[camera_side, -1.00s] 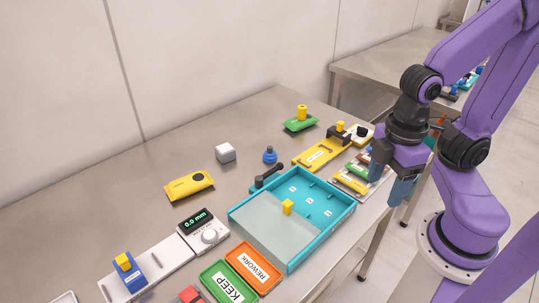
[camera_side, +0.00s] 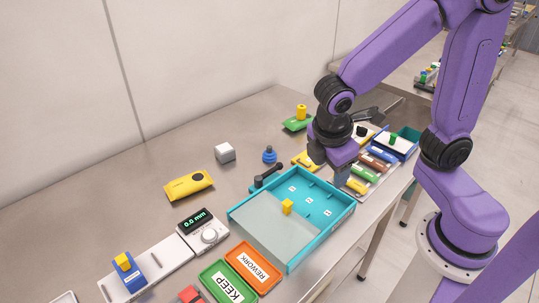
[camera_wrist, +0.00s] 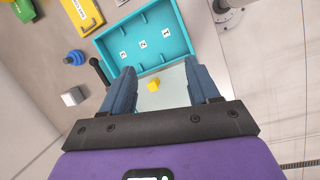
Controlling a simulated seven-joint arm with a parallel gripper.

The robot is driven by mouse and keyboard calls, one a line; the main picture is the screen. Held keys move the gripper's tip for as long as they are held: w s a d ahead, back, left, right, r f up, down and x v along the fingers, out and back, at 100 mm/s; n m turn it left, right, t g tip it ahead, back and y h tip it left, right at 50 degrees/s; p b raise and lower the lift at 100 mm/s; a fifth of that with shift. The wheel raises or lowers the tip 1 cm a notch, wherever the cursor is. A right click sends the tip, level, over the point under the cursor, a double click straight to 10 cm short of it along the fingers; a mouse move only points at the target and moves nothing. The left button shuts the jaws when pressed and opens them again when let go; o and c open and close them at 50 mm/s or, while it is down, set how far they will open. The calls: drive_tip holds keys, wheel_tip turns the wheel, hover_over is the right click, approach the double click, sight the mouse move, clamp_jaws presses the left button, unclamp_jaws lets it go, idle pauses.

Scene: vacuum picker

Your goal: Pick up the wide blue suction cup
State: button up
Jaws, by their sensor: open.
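The blue suction cup (camera_side: 269,155) stands upright on the steel table, behind the teal tray and to the right of a light grey cube. It has a stepped, wide round body. In the wrist view the blue cup (camera_wrist: 74,58) is at the upper left, outside the span of the fingers. My gripper (camera_side: 342,174) is above the far right end of the teal tray, apart from the cup. In the wrist view my gripper's (camera_wrist: 162,82) two blue-grey fingers are wide apart with nothing held between them.
The teal tray (camera_side: 243,208) holds a small yellow block (camera_side: 287,207). A black-handled part (camera_side: 266,176) lies between tray and cup. The grey cube (camera_side: 225,152), yellow box (camera_side: 188,186) and green base with yellow knob (camera_side: 299,123) stand nearby. Bare table surrounds the cup's back side.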

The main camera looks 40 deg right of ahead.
drive_tip(key=w+a+f+n+t+h, duration=0.1)
drive_tip(key=w+a+f+n+h, duration=0.15)
drive_tip(key=w, duration=0.45)
drive_tip(key=w+a+f+n+h, duration=0.1)
drive_tip(key=w+f+h, duration=0.15)
drive_tip(key=w, duration=0.45)
drive_tip(key=n+t+h, duration=0.2)
drive_tip(key=n+h, duration=0.1)
drive_tip(key=h, duration=0.1)
approach(269, 152)
drive_tip(key=v, duration=0.5)
drive_tip(key=shift+w+r, duration=0.15)
drive_tip(key=shift+r, duration=0.15)
drive_tip(key=shift+w+d+f, duration=0.1)
drive_tip(key=shift+w+f, duration=0.05)
drive_tip(key=shift+f, duration=0.05)
drive_tip(key=shift+w+d+f+h, duration=0.1)
drive_tip(key=shift+w+d+h, duration=0.05)
drive_tip(key=shift+d+h, duration=0.15)
drive_tip(key=x, duration=1.6)
drive_tip(key=shift+d+f, duration=0.2)
drive_tip(key=shift+d, duration=0.1)
drive_tip(key=c, duration=1)
